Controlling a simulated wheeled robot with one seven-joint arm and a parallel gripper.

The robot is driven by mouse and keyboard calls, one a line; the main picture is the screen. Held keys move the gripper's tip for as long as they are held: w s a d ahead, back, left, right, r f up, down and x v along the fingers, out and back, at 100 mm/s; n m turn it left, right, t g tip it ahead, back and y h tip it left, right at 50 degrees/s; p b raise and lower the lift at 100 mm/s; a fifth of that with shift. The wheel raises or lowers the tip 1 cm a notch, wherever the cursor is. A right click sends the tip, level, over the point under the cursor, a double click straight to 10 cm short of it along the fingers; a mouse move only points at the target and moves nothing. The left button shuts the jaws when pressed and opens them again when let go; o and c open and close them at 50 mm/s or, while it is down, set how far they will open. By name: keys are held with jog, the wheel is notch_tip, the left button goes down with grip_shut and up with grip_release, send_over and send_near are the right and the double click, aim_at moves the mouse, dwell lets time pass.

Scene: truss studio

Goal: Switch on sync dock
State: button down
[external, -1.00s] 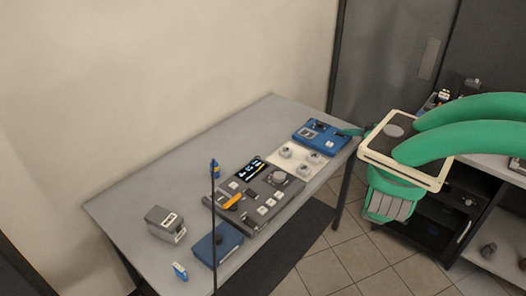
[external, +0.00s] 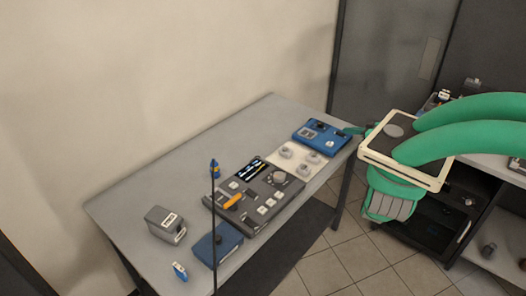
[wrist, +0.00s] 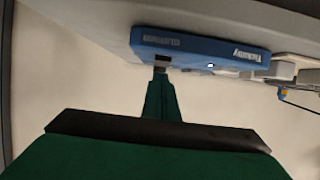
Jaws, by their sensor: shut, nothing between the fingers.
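A blue box (external: 321,137) with a pale panel and a dark knob on top sits at the far right end of the grey table. I cannot read a sync dock label on it. In the wrist view, the blue box (wrist: 225,54) is seen edge-on with white lettering on its side and dark openings underneath. My gripper (external: 349,131) is shut and empty at the box's right end. In the wrist view, my gripper's green fingers (wrist: 160,80) are together, their tip close to the box's edge by a small dark part; I cannot tell whether they touch.
On the table (external: 150,195) stand a white pad with knobs (external: 298,161), a dark grey console (external: 254,197), another blue box (external: 217,244) and a grey box (external: 166,224). A thin dark pole (external: 214,230) rises in front. The table's back left is clear.

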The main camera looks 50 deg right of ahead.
jog(key=shift+r, duration=0.65)
jog(key=r, duration=0.3)
jog(key=shift+s, duration=0.2)
jog(key=s, duration=1)
jog(key=shift+r, duration=0.45)
